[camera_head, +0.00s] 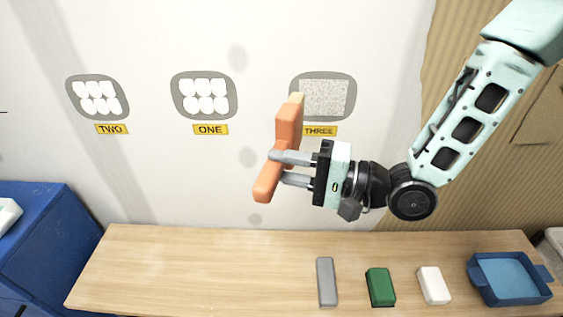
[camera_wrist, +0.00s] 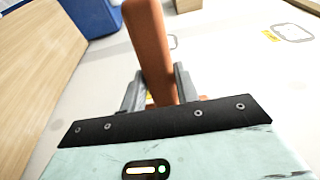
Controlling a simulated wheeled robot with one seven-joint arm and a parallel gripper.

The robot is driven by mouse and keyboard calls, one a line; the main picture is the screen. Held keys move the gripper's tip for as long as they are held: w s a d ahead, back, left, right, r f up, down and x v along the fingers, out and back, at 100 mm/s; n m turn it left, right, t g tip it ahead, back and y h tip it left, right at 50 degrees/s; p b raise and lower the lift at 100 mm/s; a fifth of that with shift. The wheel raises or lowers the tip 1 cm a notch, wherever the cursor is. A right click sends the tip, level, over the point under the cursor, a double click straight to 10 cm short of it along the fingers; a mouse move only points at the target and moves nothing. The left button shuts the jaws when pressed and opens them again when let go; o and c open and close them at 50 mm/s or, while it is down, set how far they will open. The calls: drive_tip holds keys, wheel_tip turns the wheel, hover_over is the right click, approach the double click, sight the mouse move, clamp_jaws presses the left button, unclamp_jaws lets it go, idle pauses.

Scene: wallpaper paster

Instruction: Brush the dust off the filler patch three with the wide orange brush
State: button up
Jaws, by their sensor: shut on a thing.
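My gripper (camera_head: 281,168) is shut on the wide orange brush (camera_head: 288,124) and holds it tilted in front of the wall. The brush's pale bristle end points up, at the lower left edge of filler patch three (camera_head: 325,97) in the head view; I cannot tell whether it touches. Patch three is a grey patch with a speckled, dusty square over it, above the yellow label THREE (camera_head: 321,131). In the wrist view, the orange handle (camera_wrist: 150,50) stands between the fingers; the bristles are hidden there.
Patch one (camera_head: 204,95) and patch two (camera_head: 97,97) show white blobs. On the wooden table (camera_head: 190,270) are a grey bar (camera_head: 327,281), a green block (camera_head: 380,287), a white block (camera_head: 434,285) and a blue tray (camera_head: 478,291). A blue cabinet (camera_head: 45,235) stands left. The table's left part is clear.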

drive_tip(key=shift+r+p, duration=0.1)
drive_tip(key=shift+p, duration=0.2)
drive_tip(key=shift+w+d+p, duration=0.2)
drive_tip(key=shift+w+p, duration=0.8)
drive_tip(key=shift+w, duration=2.25)
drive_tip(key=shift+w, duration=1.25)
drive_tip(key=shift+d, duration=7.75)
approach(297, 138)
drive_tip(key=shift+w+a, duration=1.8)
drive_tip(key=shift+a, duration=0.2)
